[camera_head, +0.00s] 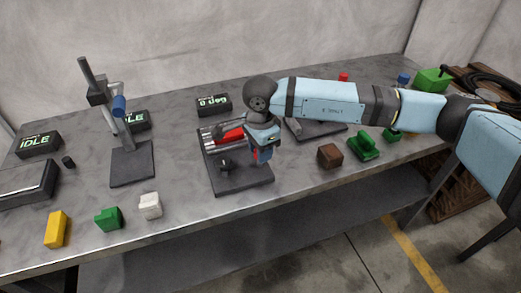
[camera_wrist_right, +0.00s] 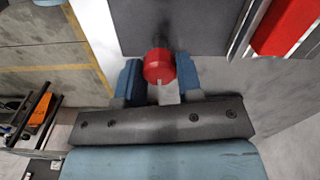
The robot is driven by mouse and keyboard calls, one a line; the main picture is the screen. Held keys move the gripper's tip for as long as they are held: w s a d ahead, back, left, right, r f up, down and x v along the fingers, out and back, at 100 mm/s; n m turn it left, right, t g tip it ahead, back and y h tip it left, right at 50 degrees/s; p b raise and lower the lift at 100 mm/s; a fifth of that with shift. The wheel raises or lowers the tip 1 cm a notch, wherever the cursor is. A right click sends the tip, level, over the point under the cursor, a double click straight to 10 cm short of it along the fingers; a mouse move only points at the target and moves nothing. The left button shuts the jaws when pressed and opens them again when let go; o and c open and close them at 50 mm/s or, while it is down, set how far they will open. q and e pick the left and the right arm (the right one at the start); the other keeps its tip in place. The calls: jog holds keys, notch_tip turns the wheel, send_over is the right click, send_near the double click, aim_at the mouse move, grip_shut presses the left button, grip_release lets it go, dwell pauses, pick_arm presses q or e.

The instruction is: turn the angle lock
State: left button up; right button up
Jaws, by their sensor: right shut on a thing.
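The angle lock device is a dark base plate (camera_head: 240,180) in the middle of the table, with metal rails and a red block (camera_head: 230,135) on it. A small display (camera_head: 213,104) behind it reads in degrees, seemingly 0. My right gripper (camera_head: 262,155) reaches down over the right side of this plate. In the right wrist view, the blue fingers of my right gripper (camera_wrist_right: 159,84) are shut on a round red knob (camera_wrist_right: 158,64). The red block shows at the upper right there (camera_wrist_right: 288,25). In the head view the knob is mostly hidden by the gripper. My left gripper is not in view.
A stand with a blue handle (camera_head: 119,106) is left of the plate. Yellow (camera_head: 56,229), green (camera_head: 108,219) and white (camera_head: 150,206) blocks lie near the front edge. A brown cube (camera_head: 329,156) and a green piece (camera_head: 364,146) are to the right, below my arm.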

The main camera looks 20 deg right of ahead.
jog(key=o, duration=0.9)
notch_tip(320, 180, up, 14)
jog(key=shift+f, duration=0.1)
dwell(0.5)
